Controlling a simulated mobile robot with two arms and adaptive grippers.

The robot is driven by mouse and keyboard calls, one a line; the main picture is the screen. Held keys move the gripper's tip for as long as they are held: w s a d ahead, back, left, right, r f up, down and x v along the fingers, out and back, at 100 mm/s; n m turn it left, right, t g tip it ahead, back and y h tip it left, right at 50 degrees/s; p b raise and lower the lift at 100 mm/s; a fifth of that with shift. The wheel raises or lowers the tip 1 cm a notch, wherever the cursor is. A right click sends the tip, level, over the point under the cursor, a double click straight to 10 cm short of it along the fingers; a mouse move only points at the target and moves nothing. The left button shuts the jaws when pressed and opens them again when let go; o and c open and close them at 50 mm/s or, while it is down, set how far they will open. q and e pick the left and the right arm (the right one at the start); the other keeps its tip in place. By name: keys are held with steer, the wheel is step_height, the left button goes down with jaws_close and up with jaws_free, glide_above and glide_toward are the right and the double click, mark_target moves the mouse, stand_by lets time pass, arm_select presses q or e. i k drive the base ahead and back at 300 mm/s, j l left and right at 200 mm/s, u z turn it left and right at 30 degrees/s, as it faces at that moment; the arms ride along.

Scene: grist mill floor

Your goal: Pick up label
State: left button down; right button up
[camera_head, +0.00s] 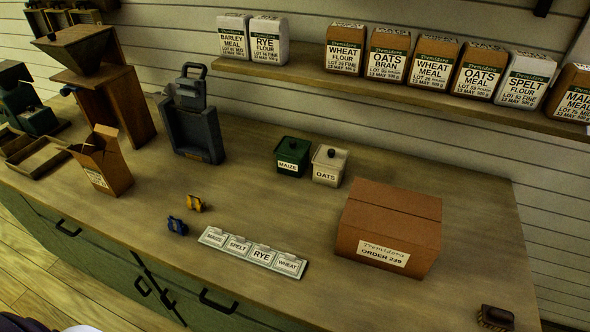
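A pale label holder (252,262) lies on the wooden counter near its front edge. In it is a row of white labels: the MAIZE label (215,237), the SPELT label (238,245), the RYE label (262,254) and the WHEAT label (288,264). The labels lie side by side and face up. Neither of my grippers is in view, and nothing is seen touching the labels.
Behind the holder stand a green MAIZE tin (291,157) and a cream OATS tin (328,166). A closed cardboard box (390,225) is to the right. A blue clip (177,225) and a yellow clip (195,203) lie left. An open carton (105,165) stands farther left.

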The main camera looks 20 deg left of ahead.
mark_target(263, 253)
steer(key=u, duration=0.85)
steer(key=k+l+z, duration=0.15)
steer(key=l, duration=0.3)
steer(key=k+l+z, duration=0.15)
steer(key=l, duration=0.35)
steer(key=l+z, duration=0.15)
steer(key=l, duration=0.3)
steer(key=u, duration=1.2)
steer(key=j+u, duration=0.1)
steer(key=u, duration=0.25)
steer(key=i+j+u, duration=0.1)
steer(key=u, duration=0.2)
